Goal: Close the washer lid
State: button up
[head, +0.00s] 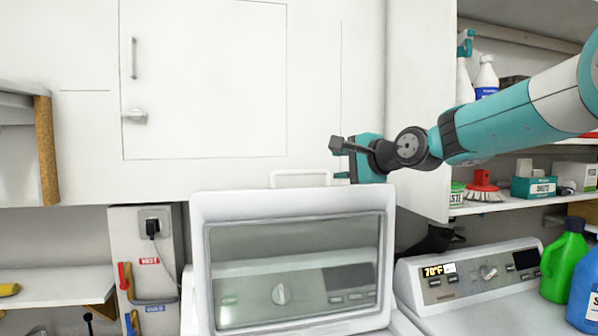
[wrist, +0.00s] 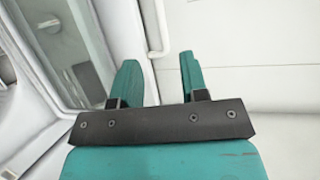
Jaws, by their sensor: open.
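The washer lid (head: 200,262) stands raised in the head view, a white frame around a clear window. A white handle (head: 300,174) sticks up from its top edge. Through the window the washer's control panel (head: 310,290) with its knob shows. My gripper (head: 338,160) is above and right of the lid's top edge, pointing left. In the wrist view my gripper (wrist: 160,80) is open with two teal fingers. The lid's window (wrist: 70,45) fills the left there. The handle (wrist: 153,25) appears between and just beyond the fingertips. I cannot tell whether they touch it.
A second machine (head: 480,280) stands to the right, with a green bottle (head: 563,262) and a blue bottle (head: 585,295) on it. Shelves with bottles and a red brush (head: 483,186) are behind my arm. A white cabinet (head: 205,80) spans the wall behind the lid.

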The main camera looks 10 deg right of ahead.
aim_at(301, 173)
jog(key=p+x, duration=0.7)
jog(key=x, duration=0.8)
jog(key=shift+a, duration=0.15)
jog(key=shift+w+a+f, duration=0.2)
jog(key=shift+w, duration=0.2)
grip_shut()
